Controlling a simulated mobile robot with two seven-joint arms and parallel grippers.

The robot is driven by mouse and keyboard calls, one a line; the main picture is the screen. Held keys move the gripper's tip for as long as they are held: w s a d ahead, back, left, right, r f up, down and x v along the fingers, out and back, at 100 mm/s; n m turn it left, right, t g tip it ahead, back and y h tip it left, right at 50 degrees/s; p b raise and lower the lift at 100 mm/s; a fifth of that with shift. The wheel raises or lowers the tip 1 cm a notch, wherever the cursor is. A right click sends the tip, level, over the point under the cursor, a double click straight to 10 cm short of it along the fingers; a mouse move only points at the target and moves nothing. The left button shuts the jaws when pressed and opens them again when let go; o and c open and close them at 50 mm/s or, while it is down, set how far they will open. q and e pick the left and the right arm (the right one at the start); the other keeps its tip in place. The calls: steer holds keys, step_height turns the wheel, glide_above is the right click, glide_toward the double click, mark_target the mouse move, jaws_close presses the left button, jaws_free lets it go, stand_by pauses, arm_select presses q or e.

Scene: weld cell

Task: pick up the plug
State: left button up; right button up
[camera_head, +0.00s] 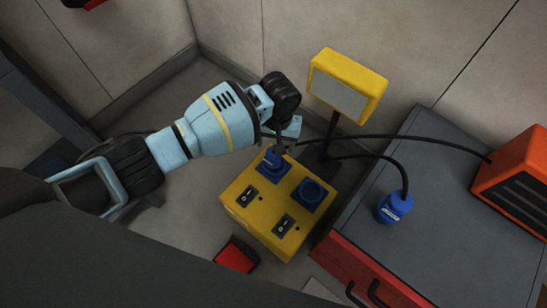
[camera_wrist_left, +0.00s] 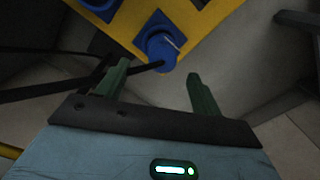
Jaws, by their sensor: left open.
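One blue plug (camera_head: 272,158) with a black cable is in the upper-left blue socket of a yellow power box (camera_head: 238,211). It shows just beyond my fingertips in the left wrist view (camera_wrist_left: 161,50), its cable running off to the left. My left gripper (camera_head: 281,142) is at this plug, partly hiding it in the head view. In the left wrist view, its two green fingers (camera_wrist_left: 158,72) are apart with nothing gripped between them. My right gripper is not in view.
The box's other blue socket (camera_head: 310,194) is empty, near two black switches. A yellow-framed panel (camera_head: 347,82) on a dark post stands behind the box. The grey cabinet (camera_head: 450,235) with red drawers and an orange machine (camera_head: 520,180) are at the right. Cables cross between.

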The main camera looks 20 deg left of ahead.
mark_target(274, 155)
arm_select(q)
step_height(274, 155, down, 2)
steer(key=shift+f+b, duration=0.1)
steer(key=shift+b, duration=0.4)
steer(key=shift+a+f+b, duration=0.1)
steer(key=shift+f+b, duration=0.2)
steer(key=shift+f, duration=0.15)
steer(key=f+b, duration=0.1)
steer(key=f, duration=0.1)
steer(key=f+b, duration=0.2)
steer(key=shift+a, duration=0.2)
steer(key=shift+f, duration=0.3)
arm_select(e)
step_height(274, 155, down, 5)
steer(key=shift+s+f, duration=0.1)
arm_select(q)
steer(key=c, duration=1.2)
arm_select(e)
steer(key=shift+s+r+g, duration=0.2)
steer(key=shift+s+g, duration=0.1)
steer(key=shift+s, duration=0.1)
